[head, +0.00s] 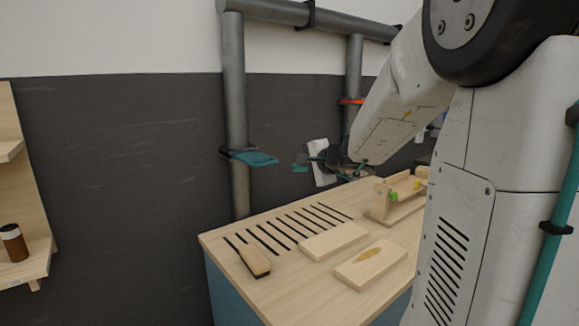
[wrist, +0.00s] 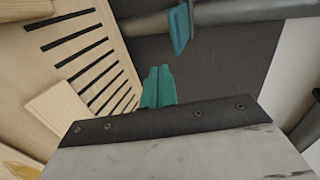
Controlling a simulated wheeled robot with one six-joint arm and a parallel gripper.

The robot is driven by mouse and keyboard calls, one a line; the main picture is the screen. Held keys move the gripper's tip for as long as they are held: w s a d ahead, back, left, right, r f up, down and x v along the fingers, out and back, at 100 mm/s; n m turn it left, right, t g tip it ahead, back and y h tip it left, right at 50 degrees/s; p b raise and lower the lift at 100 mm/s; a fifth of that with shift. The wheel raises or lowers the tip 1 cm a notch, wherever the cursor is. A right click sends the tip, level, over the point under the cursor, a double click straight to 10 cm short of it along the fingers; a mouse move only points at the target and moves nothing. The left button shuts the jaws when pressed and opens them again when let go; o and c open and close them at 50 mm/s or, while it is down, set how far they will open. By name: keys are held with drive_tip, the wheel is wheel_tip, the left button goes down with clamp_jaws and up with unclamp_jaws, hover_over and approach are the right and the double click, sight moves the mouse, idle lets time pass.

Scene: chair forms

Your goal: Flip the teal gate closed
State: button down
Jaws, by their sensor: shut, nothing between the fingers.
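The teal gate (head: 255,158) is a flat flap on a black clamp around the left grey upright pipe. It sticks out to the right from the pipe, roughly level. In the wrist view the gate (wrist: 181,29) shows at the top centre, beyond my fingertips. My gripper (head: 300,168) is to the right of the gate in the head view, apart from it, with a gap between. Its teal fingers also show in the wrist view (wrist: 158,87); they are together and hold nothing. The gripper's body is partly hidden by my arm.
A wooden workbench (head: 225,242) with dark slots stands below, bearing wooden blocks (head: 333,240) and a dark-edged wooden piece (head: 255,260). An orange flap (head: 351,101) is on the right pipe. A top pipe (head: 270,12) joins the uprights. A wooden shelf (head: 22,265) stands left.

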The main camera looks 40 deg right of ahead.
approach(261, 159)
wheel_tip(261, 159, down, 4)
drive_tip(key=s, duration=0.2)
drive_tip(key=shift+w+d+r, duration=0.1)
drive_tip(key=shift+w+r, duration=0.1)
drive_tip(key=shift+w, duration=1.55)
drive_tip(key=shift+w, duration=0.1)
drive_tip(key=w, duration=0.8)
drive_tip(key=shift+w, duration=0.15)
